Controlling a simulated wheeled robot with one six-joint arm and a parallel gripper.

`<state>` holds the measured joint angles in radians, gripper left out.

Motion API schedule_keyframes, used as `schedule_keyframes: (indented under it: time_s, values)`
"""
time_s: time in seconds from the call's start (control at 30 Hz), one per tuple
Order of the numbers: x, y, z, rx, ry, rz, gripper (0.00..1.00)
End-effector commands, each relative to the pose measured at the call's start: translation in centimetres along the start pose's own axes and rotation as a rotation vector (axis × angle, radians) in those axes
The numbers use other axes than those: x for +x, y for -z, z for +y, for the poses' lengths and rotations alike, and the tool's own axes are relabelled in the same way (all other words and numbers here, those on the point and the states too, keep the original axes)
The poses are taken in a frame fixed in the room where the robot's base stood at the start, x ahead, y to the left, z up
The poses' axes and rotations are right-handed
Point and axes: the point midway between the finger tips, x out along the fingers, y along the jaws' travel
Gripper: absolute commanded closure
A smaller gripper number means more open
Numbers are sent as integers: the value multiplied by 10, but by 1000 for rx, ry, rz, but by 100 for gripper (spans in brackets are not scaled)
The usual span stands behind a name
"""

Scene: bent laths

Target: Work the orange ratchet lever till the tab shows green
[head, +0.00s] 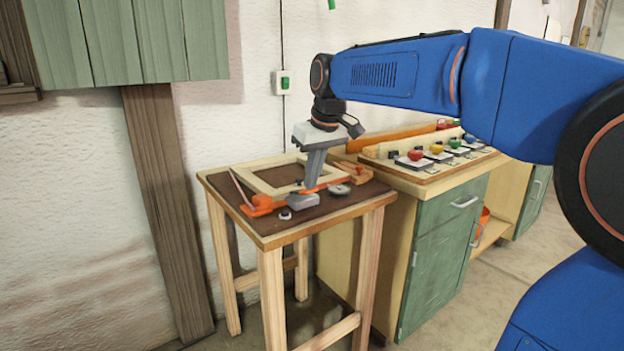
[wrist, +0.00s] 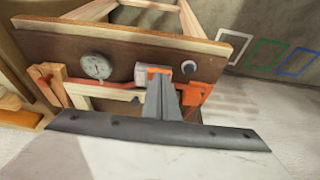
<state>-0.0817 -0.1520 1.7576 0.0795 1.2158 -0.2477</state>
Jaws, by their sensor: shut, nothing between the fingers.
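An orange ratchet piece (head: 262,205) lies at the left front of the small table's dark top, joined to a thin orange strap running right. It shows at the right in the wrist view (wrist: 196,95). A grey block (head: 303,201) sits beside it; in the wrist view the pale block bears an orange-red patch (wrist: 156,71), and no green shows on it. Whether this patch is the tab I cannot tell. My gripper (head: 304,192) is shut and empty, pointing down at the strap, close to the block. Its fingertips (wrist: 160,82) hide part of both; contact is unclear.
A pale wooden frame (head: 265,183) lies on the small table (head: 272,237). A round dial (head: 339,190) and a small dark knob (head: 285,213) sit nearby. A green cabinet (head: 440,245) with coloured knobs on top adjoins at right. Open floor lies in front.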

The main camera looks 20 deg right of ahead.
Motion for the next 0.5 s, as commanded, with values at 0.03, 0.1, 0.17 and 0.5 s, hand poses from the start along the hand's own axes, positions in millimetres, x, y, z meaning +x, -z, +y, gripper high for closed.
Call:
schedule_keyframes:
  time_s: [0.03,0.1,0.17,0.5]
  values:
    - [-3,2,0,0,0,1,100]
    - [-10,6,0,0,0,1,100]
    - [-18,10,-1,0,-1,2,100]
    - [-82,22,-1,1,-1,3,100]
